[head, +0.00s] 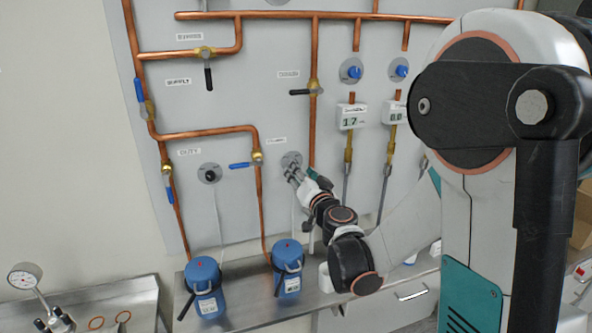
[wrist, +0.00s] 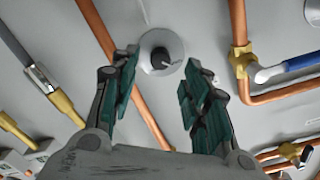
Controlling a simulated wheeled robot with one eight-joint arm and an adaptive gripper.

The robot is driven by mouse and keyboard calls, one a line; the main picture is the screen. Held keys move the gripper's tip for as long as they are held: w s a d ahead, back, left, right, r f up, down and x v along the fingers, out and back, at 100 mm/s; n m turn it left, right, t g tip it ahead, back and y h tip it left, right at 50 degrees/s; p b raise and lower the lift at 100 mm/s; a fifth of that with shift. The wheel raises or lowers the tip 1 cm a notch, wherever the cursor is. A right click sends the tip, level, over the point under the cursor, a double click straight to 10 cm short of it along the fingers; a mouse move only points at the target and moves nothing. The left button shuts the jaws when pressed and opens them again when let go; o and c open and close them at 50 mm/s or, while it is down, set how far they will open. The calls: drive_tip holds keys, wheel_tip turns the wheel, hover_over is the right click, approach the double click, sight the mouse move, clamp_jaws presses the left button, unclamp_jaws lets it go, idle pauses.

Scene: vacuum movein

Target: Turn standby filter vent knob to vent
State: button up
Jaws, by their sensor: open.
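The standby filter vent knob (wrist: 160,56) is a small black knob with a light pointer line, on a round grey plate (wrist: 178,72) fixed to the wall panel. In the wrist view it lies ahead, between my fingertips. My gripper (wrist: 161,62) is open, with one green-padded finger on each side of the knob. I cannot tell whether the fingers touch it. The label above the plate is too small to read.
A blue-handled valve (head: 257,157) and copper pipes run close on both sides of the knob. A similar duty knob (head: 209,174) sits to the left. Two blue filter canisters (head: 203,283) (head: 287,262) stand on the steel counter (head: 240,310) below. Gauges and hoses hang at right.

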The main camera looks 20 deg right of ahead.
drive_tip(key=shift+w, duration=2)
drive_tip(key=shift+c, duration=0.3)
clamp_jaws()
